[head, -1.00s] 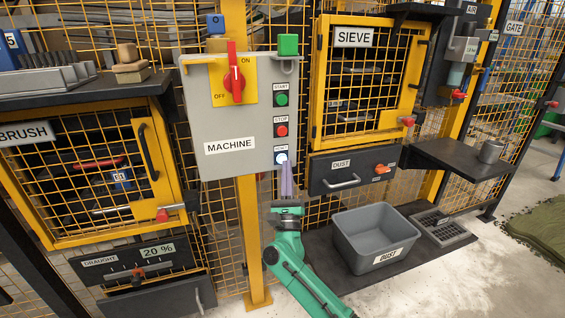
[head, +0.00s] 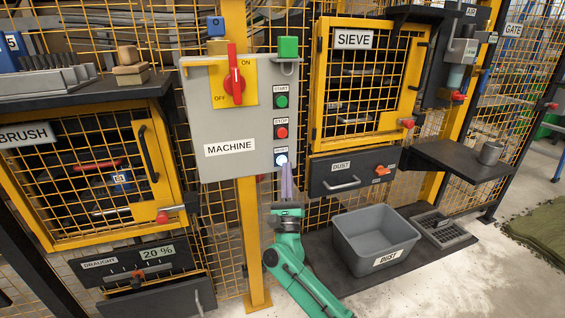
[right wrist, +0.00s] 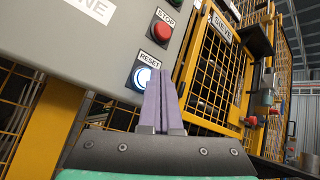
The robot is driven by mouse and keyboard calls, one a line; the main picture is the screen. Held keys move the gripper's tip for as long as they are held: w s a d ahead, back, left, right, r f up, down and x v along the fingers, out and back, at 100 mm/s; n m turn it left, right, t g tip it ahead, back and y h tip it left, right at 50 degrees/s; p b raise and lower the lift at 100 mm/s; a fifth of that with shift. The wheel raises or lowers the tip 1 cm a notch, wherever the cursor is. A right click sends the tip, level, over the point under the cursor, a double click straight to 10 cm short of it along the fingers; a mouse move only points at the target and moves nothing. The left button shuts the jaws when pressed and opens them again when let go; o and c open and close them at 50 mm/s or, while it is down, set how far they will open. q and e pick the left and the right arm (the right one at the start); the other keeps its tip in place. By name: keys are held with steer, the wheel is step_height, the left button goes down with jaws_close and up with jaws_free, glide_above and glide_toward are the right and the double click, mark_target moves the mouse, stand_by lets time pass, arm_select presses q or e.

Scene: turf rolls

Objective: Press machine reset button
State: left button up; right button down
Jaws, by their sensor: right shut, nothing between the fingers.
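The grey machine panel (head: 220,120) stands upright in the head view, with a MACHINE label. Its white, lit reset button (head: 281,160) is the lowest in a column, under the green start button (head: 282,100) and red stop button (head: 282,132). The reset button also shows in the right wrist view (right wrist: 143,78), in a dark ring. My right gripper (head: 287,166) is shut and empty, its purple fingers pointing up just right of and below the reset button. In the right wrist view the fingertips (right wrist: 163,84) are beside it; contact cannot be told. My left gripper is out of view.
A red rotary switch (head: 235,80) is on the panel. The SIEVE cage (head: 362,85) and DUST drawer (head: 350,172) are to the right. A grey dust bin (head: 376,240) stands on a low dark shelf. The BRUSH cage (head: 95,180) is at left.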

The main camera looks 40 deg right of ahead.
stand_by(0.7)
steer(key=shift+w+d+b, duration=0.15)
steer(key=shift+w+b, duration=0.25)
steer(key=shift+w+d+b, duration=0.15)
steer(key=shift+w+b, duration=0.25)
stand_by(0.6)
steer(key=shift+s, duration=0.15)
steer(key=shift+s+a+p, duration=0.25)
steer(key=shift+s+p, duration=0.15)
steer(key=shift+s, duration=0.25)
